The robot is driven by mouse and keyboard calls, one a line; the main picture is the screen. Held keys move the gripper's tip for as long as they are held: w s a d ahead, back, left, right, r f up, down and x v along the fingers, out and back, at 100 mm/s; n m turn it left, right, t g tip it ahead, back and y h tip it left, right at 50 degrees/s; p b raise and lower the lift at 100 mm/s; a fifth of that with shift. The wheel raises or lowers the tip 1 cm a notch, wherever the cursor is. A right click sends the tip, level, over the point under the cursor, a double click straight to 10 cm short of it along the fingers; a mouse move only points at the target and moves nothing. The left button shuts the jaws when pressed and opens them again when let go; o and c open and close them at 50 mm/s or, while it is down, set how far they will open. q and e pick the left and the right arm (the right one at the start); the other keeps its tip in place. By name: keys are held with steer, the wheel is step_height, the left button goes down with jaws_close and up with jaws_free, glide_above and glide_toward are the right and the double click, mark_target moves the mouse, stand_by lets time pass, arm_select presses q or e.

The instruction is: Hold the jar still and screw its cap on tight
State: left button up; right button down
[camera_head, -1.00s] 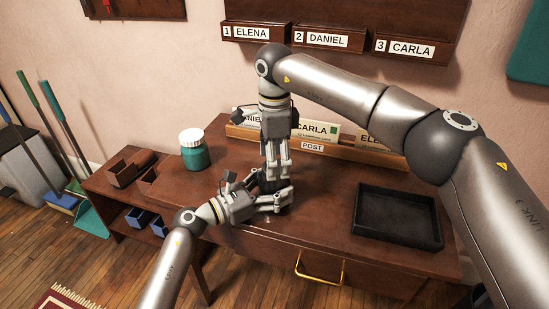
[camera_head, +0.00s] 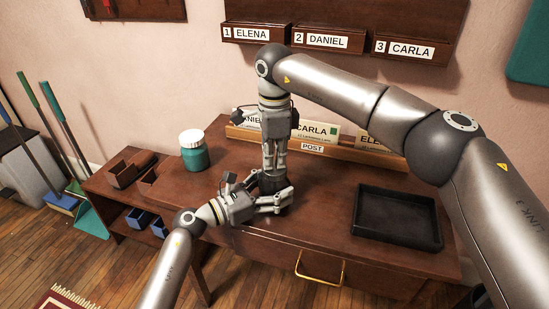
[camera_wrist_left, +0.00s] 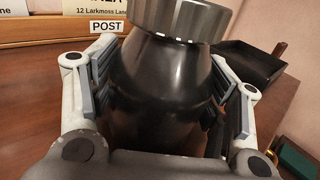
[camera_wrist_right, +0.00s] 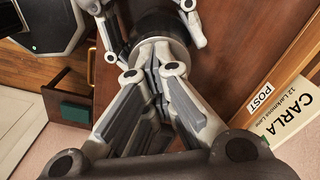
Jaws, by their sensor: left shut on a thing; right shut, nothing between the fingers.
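A dark, glossy jar (camera_wrist_left: 160,95) fills the left wrist view, with a grey ribbed cap (camera_wrist_left: 182,18) on its top. Whether the cap is fully seated cannot be told. My left gripper (camera_head: 285,196) is shut around the jar's body, a finger on each side. My right gripper (camera_head: 273,172) points straight down above the jar. In the right wrist view, its fingers (camera_wrist_right: 157,72) are shut together and empty, over the pale round top of the cap (camera_wrist_right: 150,47). The fingertips overlap the cap in this view, so contact cannot be told. In the head view the grippers mostly hide the jar.
A black tray (camera_head: 398,243) lies on the desk at the right. A POST rack (camera_head: 312,149) with name cards stands behind the grippers. Bare desk lies between gripper and tray.

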steer(key=shift+f, duration=0.25)
